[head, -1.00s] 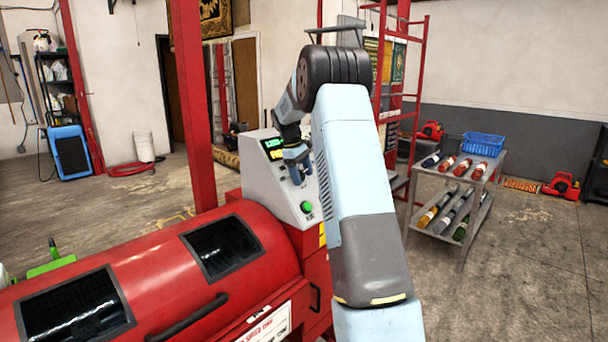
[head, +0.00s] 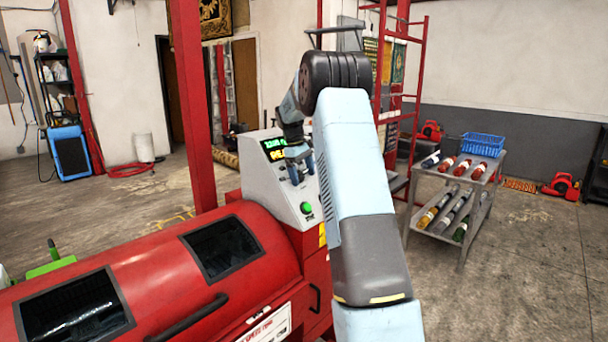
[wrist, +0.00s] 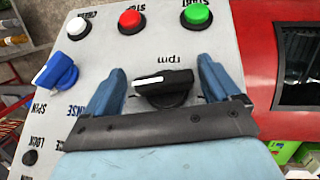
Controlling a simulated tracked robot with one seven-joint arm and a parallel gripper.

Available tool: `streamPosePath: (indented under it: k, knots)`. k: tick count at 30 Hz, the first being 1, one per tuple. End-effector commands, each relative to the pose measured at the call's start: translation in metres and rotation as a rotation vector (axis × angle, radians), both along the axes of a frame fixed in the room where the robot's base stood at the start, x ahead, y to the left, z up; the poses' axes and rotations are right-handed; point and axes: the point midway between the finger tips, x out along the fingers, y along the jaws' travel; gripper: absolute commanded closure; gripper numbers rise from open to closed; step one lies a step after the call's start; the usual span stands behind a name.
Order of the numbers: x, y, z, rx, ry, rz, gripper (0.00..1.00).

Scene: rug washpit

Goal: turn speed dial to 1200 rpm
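The speed dial (wrist: 165,88) is a black knob with a white pointer mark, under the "rpm" label in the wrist view, which shows the panel upside down. The white mark points to the picture's left. My gripper (wrist: 160,82) has its two blue fingers on either side of the dial, with small gaps visible. In the head view my gripper (head: 299,168) is at the sloped control panel (head: 262,185) and hides the dial. The panel's display (head: 274,148) shows green and yellow text, too small to read surely.
The panel also has a blue selector knob (wrist: 57,72), a red stop button (wrist: 131,21), a green start button (wrist: 197,14) and a white button (wrist: 77,27). The red drum machine (head: 160,275) lies left of the panel. A grey cart (head: 452,180) stands at the right.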

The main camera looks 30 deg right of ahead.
Motion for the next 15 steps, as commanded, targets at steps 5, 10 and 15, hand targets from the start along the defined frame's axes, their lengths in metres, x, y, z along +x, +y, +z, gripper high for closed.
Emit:
streamPosePath:
  k: [5, 10, 15]
  knots:
    - [0.000, 0.001, -0.001, 0.002, 0.002, 0.001, 0.11]
    - [0.001, 0.003, 0.006, 0.002, 0.002, 0.002, 0.11]
    - [0.005, 0.008, 0.030, 0.001, 0.001, 0.003, 0.11]
